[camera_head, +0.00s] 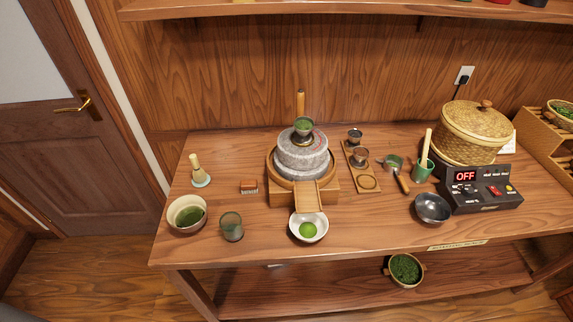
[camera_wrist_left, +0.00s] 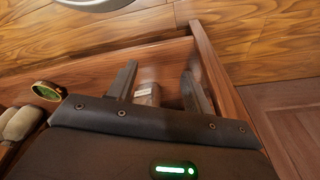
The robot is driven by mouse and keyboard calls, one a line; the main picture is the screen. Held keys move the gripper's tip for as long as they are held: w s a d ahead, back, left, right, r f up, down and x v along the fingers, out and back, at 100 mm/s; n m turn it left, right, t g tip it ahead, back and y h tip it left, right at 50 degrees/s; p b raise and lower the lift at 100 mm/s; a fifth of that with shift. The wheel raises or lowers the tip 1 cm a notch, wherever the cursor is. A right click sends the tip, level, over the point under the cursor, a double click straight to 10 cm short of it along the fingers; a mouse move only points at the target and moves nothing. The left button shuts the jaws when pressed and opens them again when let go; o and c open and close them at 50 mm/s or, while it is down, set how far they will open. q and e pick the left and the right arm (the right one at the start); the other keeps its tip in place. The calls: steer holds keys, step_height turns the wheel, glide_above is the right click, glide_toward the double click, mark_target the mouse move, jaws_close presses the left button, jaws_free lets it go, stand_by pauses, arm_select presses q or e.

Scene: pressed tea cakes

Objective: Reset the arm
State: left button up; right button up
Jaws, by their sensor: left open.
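My left gripper (camera_wrist_left: 160,80) shows only in the left wrist view. Its two dark fingers are spread apart. A small pale cylindrical thing (camera_wrist_left: 147,95) shows between the fingers, blurred; I cannot tell what it is or whether it is touched. The left gripper appears over wooden boards, away from the tabletop things. Neither arm shows in the head view, and my right gripper is in no view.
The wooden table (camera_head: 250,248) holds a stone mill (camera_head: 302,160), a matcha bowl (camera_head: 187,214), a white bowl (camera_head: 308,228), a dark bowl (camera_head: 432,208), a control box (camera_head: 483,190) and a woven steamer (camera_head: 472,130). A leaf basket (camera_head: 404,270) stands below.

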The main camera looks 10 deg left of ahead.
arm_select(q)
steer(key=s+a+f+g, duration=0.1)
steer(key=s+a+f, duration=0.2)
steer(key=s+f, duration=1.2)
steer(key=shift+s+f+b, duration=0.4)
steer(key=shift+s+b, duration=0.05)
steer(key=shift+s, duration=0.05)
